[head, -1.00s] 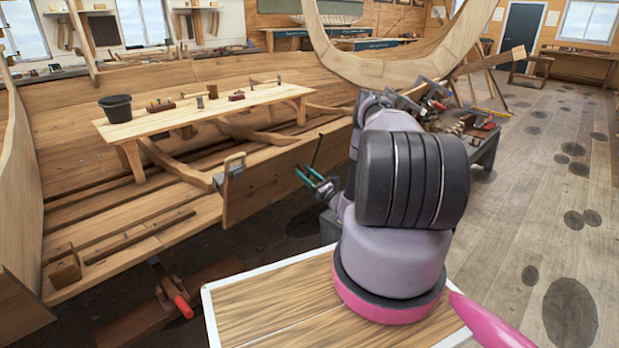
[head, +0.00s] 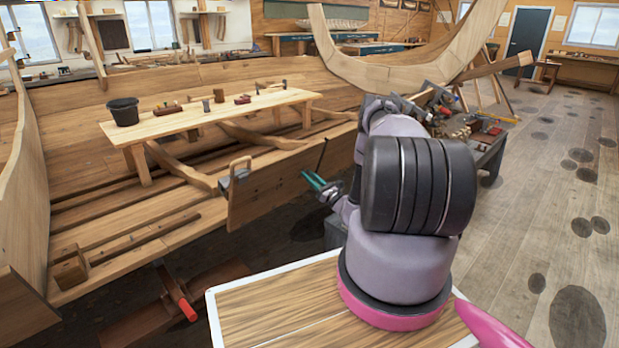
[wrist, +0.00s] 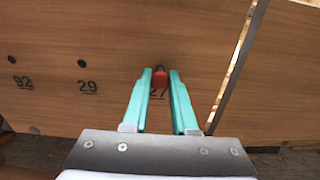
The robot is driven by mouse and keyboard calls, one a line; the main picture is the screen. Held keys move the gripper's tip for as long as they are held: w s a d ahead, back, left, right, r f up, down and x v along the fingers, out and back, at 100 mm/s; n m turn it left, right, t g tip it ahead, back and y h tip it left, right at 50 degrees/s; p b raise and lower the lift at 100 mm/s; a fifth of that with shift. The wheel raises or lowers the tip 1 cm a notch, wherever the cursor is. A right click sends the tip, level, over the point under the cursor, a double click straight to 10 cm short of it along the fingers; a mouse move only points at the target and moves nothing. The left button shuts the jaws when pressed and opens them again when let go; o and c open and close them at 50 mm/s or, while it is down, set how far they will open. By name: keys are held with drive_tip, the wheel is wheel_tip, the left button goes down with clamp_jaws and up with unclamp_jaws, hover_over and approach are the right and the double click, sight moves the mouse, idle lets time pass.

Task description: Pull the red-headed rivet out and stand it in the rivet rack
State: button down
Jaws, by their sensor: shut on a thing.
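The red-headed rivet (wrist: 162,76) sits at the face of an upright plank (wrist: 95,35), between my fingertips in the wrist view. My gripper (wrist: 161,72) is shut on its red head. A number, partly hidden by the fingers, is marked on the wood just below it. In the head view my gripper (head: 307,174) is at the right part of the plank (head: 268,191), and the rivet is too small to make out. I cannot pick out the rivet rack for certain in either view.
Two dark holes marked 92 (wrist: 12,59) and 29 (wrist: 82,59) lie left of the rivet. A thin slanted bar (wrist: 236,68) stands close right of my fingers. A low bench (head: 190,121) holds a black bucket (head: 123,111). A cluttered workbench (head: 485,140) stands at the right.

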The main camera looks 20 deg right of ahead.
drive_tip(key=shift+v, duration=2.5)
